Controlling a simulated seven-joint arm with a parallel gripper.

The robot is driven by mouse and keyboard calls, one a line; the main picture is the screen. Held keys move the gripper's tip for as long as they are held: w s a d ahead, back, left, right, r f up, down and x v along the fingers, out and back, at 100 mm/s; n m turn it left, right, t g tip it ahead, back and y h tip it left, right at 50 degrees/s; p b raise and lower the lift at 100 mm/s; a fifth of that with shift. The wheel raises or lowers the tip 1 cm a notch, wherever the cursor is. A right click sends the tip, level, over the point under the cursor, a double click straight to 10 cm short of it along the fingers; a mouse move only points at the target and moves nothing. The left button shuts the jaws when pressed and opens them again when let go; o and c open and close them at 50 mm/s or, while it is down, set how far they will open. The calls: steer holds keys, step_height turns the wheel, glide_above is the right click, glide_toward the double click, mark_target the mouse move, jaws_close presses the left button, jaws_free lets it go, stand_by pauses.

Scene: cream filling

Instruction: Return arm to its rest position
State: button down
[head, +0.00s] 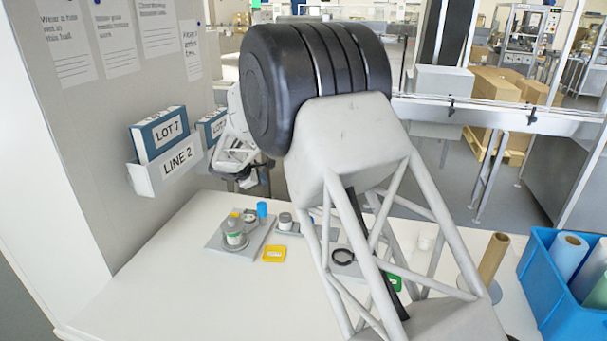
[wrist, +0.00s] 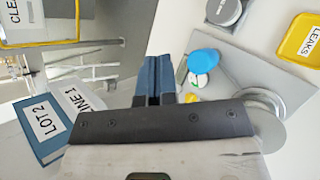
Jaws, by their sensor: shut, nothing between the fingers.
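My arm stretches over the white table (head: 150,290), its large black joint and grey lattice link filling the middle of the head view. My gripper (head: 246,181) is at the far left end, small and partly hidden, in front of the wall panel. In the wrist view its two dark fingers (wrist: 161,72) are together with nothing between them. They are above and apart from the items on the table.
A grey plate (head: 215,240) bears a jar (head: 235,230); near it are a blue cap (head: 262,210) and yellow tag (head: 274,254). A blue crate (head: 540,300) stands right. The front-left table is clear.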

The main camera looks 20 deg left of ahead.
steer(key=s+d+r+m+g, duration=0.1)
steer(key=s+d+r+m, duration=0.1)
steer(key=d+r, duration=0.35)
steer(key=s+d+r+m, duration=0.1)
steer(key=d+r+m, duration=0.1)
steer(key=d, duration=0.6)
steer(key=s+d+r+m+g, duration=0.1)
steer(key=s+d+r, duration=0.1)
steer(key=d+r, duration=0.35)
steer(key=s+d+r+m+g, duration=0.1)
steer(key=s+d+r+m, duration=0.2)
steer(key=s+d, duration=0.5)
steer(key=s+d+r+m+g, duration=0.1)
steer(key=s+d+r+m, duration=0.2)
steer(key=d, duration=0.9)
steer(key=s+d+r+m+g+y, duration=0.1)
steer(key=s+d+m, duration=0.2)
steer(key=s+d, duration=0.45)
steer(key=s+d+m, duration=0.2)
steer(key=s+d, duration=0.3)
steer(key=s, duration=0.5)
steer(key=s+d+f+m+y, duration=0.1)
steer(key=s+d+f+m, duration=0.1)
steer(key=s, duration=0.8)
steer(key=s+d+f+m+y, duration=0.1)
steer(key=s+d+m, duration=0.3)
steer(key=s, duration=0.6)
steer(key=shift+d+f+g+y, duration=0.15)
steer(key=shift+f+g+y, duration=0.25)
steer(key=shift+f, duration=0.25)
